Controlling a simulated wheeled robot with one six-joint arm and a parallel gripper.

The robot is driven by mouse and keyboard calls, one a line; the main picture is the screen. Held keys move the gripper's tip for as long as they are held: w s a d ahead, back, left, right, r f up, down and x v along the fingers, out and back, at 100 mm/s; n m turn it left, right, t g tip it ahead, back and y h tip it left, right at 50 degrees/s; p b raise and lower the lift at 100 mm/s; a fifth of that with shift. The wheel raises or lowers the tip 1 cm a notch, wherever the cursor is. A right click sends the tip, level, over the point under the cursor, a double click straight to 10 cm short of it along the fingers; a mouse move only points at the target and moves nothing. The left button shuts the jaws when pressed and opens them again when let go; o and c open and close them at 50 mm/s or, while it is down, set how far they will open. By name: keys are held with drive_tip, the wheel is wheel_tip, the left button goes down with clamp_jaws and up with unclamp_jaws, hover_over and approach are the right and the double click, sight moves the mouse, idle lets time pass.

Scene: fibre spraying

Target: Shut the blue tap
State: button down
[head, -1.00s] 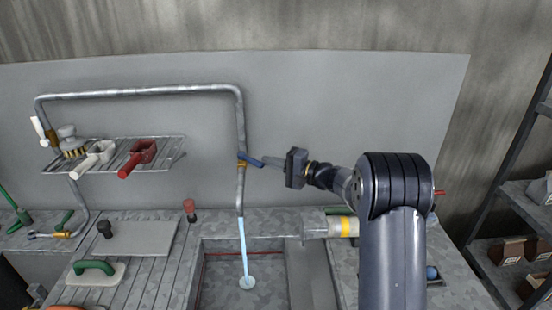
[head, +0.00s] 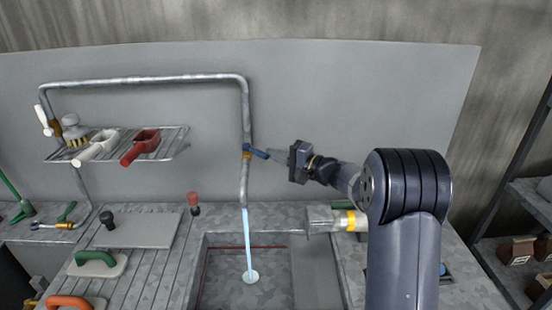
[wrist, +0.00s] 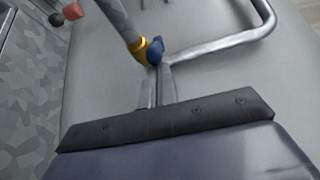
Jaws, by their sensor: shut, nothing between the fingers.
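The blue tap handle (head: 257,153) sits on a brass valve body (head: 246,151) on the grey vertical pipe above the sink. It sticks out to the right and slants slightly down in the head view. A pale blue stream (head: 247,235) runs from the pipe's end into the sink. My gripper (head: 273,156) is shut and empty, with its fingertips at the free end of the handle. In the wrist view the blue handle (wrist: 155,50) shows just beyond the closed fingertips (wrist: 158,70). I cannot tell whether they touch.
A wire shelf (head: 180,143) with a red scoop (head: 141,146) and a white scoop (head: 98,145) hangs at the left. The sink (head: 220,285) lies below. A grey cylinder with a yellow band (head: 345,220) lies right of it.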

drive_tip(key=shift+s+a+f+t+b, duration=0.15)
drive_tip(key=shift+t+b, duration=0.15)
drive_tip(key=shift+b, duration=0.4)
drive_tip(key=s+a+m+t+h+b, duration=0.4)
drive_tip(key=a+h+b, duration=0.1)
drive_tip(key=b, duration=1.4)
drive_tip(key=shift+s+m+t, duration=0.15)
drive_tip(key=shift+m+t, duration=0.15)
drive_tip(key=shift+m, duration=0.1)
drive_tip(key=shift+s+a+r, duration=0.1)
drive_tip(key=shift+a+r, duration=0.1)
